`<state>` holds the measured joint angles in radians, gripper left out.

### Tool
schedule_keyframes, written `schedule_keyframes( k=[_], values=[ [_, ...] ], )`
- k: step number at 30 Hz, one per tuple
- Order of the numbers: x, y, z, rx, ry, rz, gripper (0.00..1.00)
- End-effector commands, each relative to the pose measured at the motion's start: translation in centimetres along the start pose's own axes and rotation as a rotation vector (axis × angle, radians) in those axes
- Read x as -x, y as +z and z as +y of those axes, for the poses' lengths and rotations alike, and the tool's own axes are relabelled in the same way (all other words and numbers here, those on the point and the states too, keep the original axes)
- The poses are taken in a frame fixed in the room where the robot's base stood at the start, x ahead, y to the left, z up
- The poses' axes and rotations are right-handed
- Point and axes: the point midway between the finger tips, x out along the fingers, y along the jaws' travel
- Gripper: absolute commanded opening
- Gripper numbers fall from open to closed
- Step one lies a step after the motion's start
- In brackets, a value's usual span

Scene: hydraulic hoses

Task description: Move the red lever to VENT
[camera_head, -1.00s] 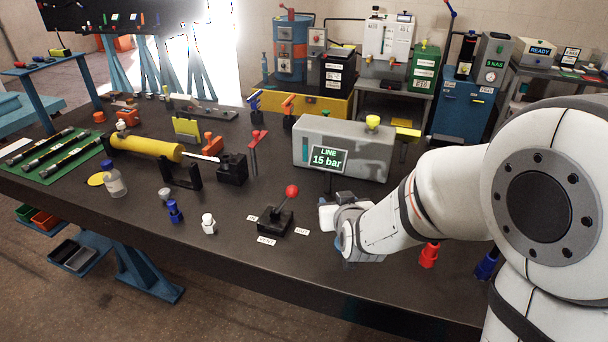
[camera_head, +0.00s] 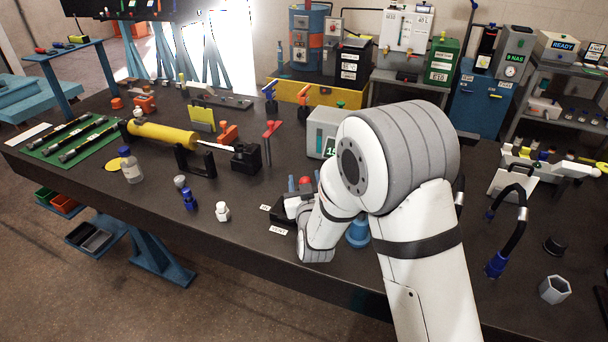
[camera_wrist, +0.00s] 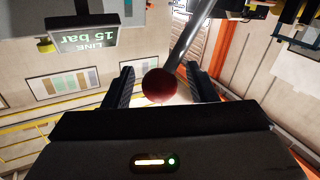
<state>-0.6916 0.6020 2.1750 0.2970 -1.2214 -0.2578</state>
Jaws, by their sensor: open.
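The red ball knob (camera_wrist: 160,86) of the lever sits between the two black fingers of my gripper (camera_wrist: 160,72) in the wrist view. The fingers are apart, with a gap visible on each side of the ball. The lever's grey shaft (camera_wrist: 190,35) runs up and right from the knob. In the head view my gripper (camera_head: 304,182) is at the lever, and the knob (camera_head: 306,180) shows as a small red spot. The lever's black base (camera_head: 282,213) is partly hidden by my arm. The VENT label (camera_head: 279,230) lies in front of the base, and another label (camera_head: 265,208) lies at its left.
The grey LINE 15 bar box (camera_head: 322,130) stands behind the lever, partly hidden by my arm. A white-capped fitting (camera_head: 222,212) and a blue fitting (camera_head: 189,199) stand to the left. A black hose (camera_head: 515,225) stands at the right.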

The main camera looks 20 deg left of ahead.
Motion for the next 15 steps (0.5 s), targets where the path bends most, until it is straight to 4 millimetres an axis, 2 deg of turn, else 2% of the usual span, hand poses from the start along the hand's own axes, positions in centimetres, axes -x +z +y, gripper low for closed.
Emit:
schedule_keyframes(
  k=[4, 12, 15],
  values=[
    [-1.17, -0.05, 0.06, 0.000, 0.000, 0.000, 0.52],
    [-1.38, 0.03, 0.07, 0.000, 0.000, 0.000, 0.52],
    [-1.37, 0.02, 0.08, 0.000, 0.000, 0.000, 0.45]
  ],
)
